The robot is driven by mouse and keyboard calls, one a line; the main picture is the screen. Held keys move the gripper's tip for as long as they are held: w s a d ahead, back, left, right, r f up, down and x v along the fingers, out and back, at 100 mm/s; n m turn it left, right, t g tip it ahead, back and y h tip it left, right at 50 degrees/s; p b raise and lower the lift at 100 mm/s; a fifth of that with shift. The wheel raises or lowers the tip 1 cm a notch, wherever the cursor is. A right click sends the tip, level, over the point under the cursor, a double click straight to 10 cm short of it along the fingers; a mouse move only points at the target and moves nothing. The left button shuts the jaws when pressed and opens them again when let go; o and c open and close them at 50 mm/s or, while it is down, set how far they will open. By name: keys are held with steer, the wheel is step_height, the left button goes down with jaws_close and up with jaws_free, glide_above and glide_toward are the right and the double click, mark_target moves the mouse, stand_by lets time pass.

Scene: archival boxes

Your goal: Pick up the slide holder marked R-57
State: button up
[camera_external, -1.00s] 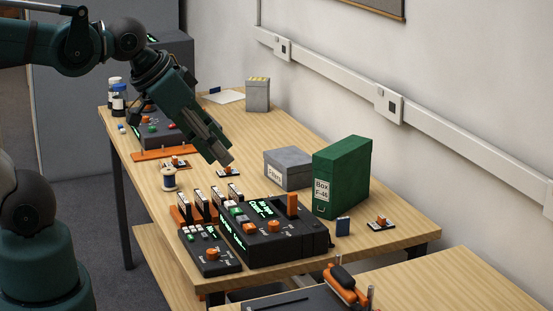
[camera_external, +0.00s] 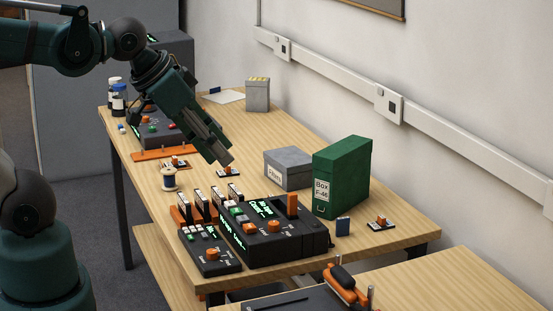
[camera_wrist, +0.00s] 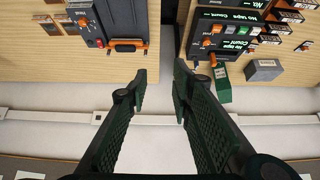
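No marking R-57 can be read in either view, so I cannot tell which piece is the slide holder so marked. Small flat pieces with orange knobs lie on the table: one (camera_external: 228,172) just below my gripper, one (camera_external: 177,163) to its left, and one (camera_external: 381,224) at the right near the green box. Several upright dark pieces with white tops stand in an orange rack (camera_external: 181,217). My gripper (camera_external: 222,159) hangs above the middle of the table, tilted down to the right. In the wrist view its two fingers (camera_wrist: 160,76) are apart with nothing between them.
A black console (camera_external: 290,244) with green displays stands at the front. A green box (camera_external: 349,172) marked F-46 and a grey box (camera_external: 288,168) stand behind it. A spool (camera_external: 169,180) stands left of my gripper. Bare wood lies towards the back right.

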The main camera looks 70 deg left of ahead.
steer(key=shift+o, duration=0.5)
steer(key=shift+w, duration=0.1)
steer(key=w+a+r+m+g, duration=0.1)
steer(key=w+a+r+m, duration=0.15)
steer(key=w, duration=0.45)
steer(key=w+a+r+m+g, duration=0.1)
steer(key=w+m, duration=0.2)
steer(key=w, duration=0.5)
steer(key=m+g, duration=0.5)
steer(key=m, duration=0.8)
glide_above(382, 217)
steer(key=f, duration=2.7)
steer(key=shift+s+d+f, duration=0.2)
steer(key=shift+d+f, duration=0.05)
steer(key=shift+w+a+f, duration=0.2)
steer(key=shift+w+f, duration=0.05)
steer(key=shift+f, duration=0.45)
steer(key=shift+f, duration=1.3)
